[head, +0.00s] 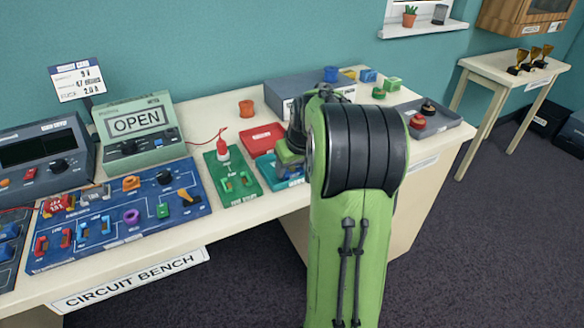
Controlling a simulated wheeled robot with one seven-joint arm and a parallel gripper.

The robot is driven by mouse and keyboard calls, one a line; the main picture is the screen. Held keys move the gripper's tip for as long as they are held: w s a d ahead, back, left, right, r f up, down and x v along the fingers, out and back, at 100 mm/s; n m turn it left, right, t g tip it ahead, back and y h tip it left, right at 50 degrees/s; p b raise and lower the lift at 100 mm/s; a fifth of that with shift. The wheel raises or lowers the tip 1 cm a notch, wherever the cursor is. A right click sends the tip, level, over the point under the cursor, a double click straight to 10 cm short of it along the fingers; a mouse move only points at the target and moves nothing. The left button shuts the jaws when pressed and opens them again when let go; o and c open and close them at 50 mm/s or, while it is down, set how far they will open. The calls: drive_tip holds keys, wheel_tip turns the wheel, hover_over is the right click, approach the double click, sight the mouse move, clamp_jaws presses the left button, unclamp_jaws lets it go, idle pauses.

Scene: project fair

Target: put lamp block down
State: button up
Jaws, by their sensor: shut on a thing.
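My gripper (289,158) shows only in part, low over the teal tray (266,166) at the front middle of the bench. My own arm covers its fingertips and much of the space around them. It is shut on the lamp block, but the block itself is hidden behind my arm. I cannot tell whether the block touches anything beneath it.
The blue circuit board (118,245) with several parts lies at left. A green board (232,180), a red tray (262,138) and an orange spool-like part (246,108) lie nearer my arm. A grey box (290,88) stands behind; a dark tray (446,119) is at right.

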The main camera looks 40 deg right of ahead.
drive_tip(key=shift+f, duration=0.15)
drive_tip(key=o, duration=1.1)
drive_tip(key=shift+o, duration=0.2)
drive_tip(key=p+v, duration=0.4)
drive_tip(key=v, duration=0.8)
drive_tip(key=s+a+r+n, duration=0.1)
drive_tip(key=s+a, duration=0.1)
drive_tip(key=a, duration=0.5)
drive_tip(key=s+a+r, duration=0.1)
drive_tip(key=a+r, duration=0.1)
drive_tip(key=a, duration=0.5)
drive_tip(key=s+a+f+n+t+y, duration=0.1)
drive_tip(key=s+a+f+n, duration=0.1)
drive_tip(key=s+a, duration=0.9)
drive_tip(key=shift+s+f, duration=0.85)
